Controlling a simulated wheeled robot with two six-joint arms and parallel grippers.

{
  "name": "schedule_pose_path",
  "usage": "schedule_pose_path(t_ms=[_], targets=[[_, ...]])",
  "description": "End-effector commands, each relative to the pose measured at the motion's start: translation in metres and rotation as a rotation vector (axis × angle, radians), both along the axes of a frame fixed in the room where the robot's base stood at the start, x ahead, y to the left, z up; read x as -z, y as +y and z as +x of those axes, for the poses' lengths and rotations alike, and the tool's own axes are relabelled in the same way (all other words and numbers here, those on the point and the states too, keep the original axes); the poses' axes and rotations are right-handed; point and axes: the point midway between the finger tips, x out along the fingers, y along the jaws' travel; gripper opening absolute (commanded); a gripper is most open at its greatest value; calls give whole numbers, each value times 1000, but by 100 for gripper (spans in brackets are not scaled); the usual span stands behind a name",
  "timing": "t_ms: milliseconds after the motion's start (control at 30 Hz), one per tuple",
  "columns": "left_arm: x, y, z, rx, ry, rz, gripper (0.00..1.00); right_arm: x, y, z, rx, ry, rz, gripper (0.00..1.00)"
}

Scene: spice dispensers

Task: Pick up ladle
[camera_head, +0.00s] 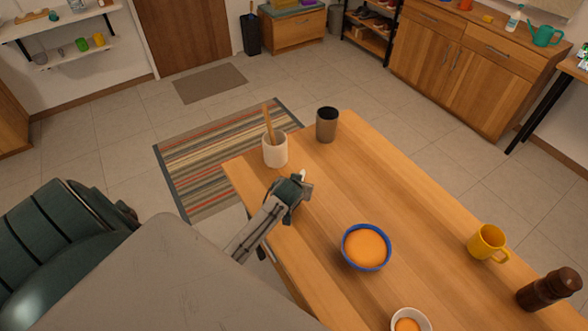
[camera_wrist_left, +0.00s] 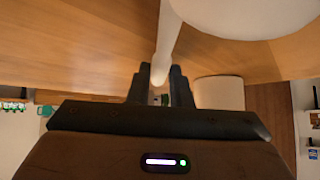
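In the head view my left gripper (camera_head: 297,188) is over the table's left part. A small white tip of the ladle (camera_head: 303,174) shows beside the fingers; the rest is hidden behind my gripper. My right gripper is not in view.
On the wooden table (camera_head: 400,200), a white crock (camera_head: 276,153) with a wooden utensil stands just behind my gripper.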

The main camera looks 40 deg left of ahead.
Motion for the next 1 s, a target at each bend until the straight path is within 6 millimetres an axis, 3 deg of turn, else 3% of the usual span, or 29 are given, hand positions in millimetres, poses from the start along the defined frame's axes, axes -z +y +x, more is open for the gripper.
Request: schedule_pose_path(t_ms=[433,700,1000], targets=[[-5,0,0,-1,-1,1,0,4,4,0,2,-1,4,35],[-34,0,1,-1,-4,1,0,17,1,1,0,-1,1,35],[-37,21,-71,1,3,6,0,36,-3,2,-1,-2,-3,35]])
